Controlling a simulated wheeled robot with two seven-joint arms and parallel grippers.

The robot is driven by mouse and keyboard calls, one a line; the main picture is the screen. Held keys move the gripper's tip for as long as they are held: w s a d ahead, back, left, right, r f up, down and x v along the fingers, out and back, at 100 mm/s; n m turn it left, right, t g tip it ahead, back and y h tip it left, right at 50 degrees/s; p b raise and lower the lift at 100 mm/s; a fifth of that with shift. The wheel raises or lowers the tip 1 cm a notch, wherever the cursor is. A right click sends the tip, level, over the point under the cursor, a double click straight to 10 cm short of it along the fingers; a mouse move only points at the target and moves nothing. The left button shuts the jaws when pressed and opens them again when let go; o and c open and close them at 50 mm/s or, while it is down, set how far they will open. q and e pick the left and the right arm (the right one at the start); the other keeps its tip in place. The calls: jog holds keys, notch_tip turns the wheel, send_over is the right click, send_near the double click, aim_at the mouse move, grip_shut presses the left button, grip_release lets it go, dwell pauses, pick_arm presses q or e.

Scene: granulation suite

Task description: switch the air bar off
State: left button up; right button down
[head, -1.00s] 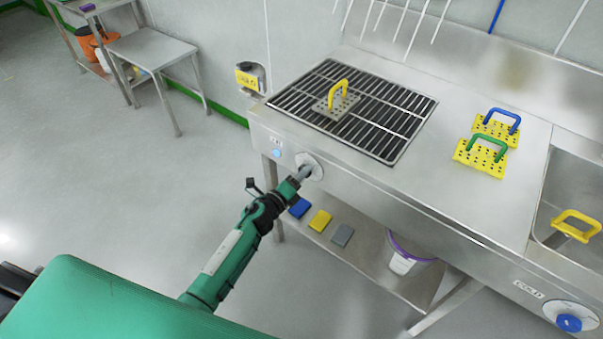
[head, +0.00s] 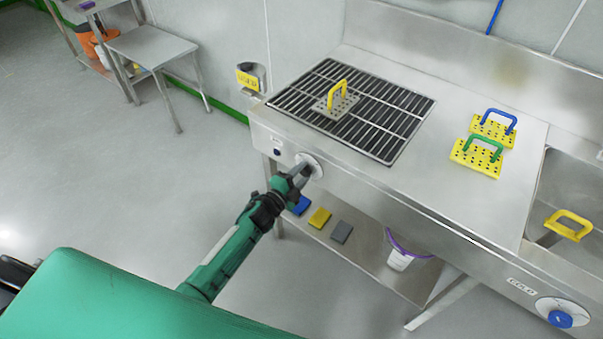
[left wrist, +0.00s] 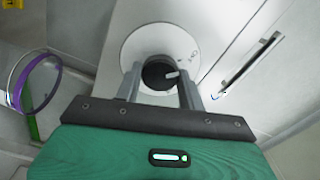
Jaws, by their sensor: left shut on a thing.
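The air bar's round dial (head: 314,163) is on the left end of the bench's front panel, its white plate partly covered by my gripper. A small lamp (head: 277,152) left of it is dark. In the left wrist view the white dial plate (left wrist: 133,48) carries a black knob (left wrist: 157,72) with a pale pointer mark directed right. My left gripper (head: 303,172) is shut on the knob, with one finger on each side of it. No white streaks show above the grid. My right gripper is not in view.
A black slatted grid (head: 325,100) holds a perforated plate with a yellow handle. Two yellow handled plates (head: 478,155) lie on the bench top. A sink with a COLD dial (head: 562,312) is at right. Below, a shelf (head: 375,262) holds coloured pads and a bucket.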

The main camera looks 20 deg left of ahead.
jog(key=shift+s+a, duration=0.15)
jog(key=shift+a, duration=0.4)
pick_arm(q)
jog(key=o, duration=1)
jog(key=shift+a, duration=0.1)
jog(key=shift+c, duration=0.2)
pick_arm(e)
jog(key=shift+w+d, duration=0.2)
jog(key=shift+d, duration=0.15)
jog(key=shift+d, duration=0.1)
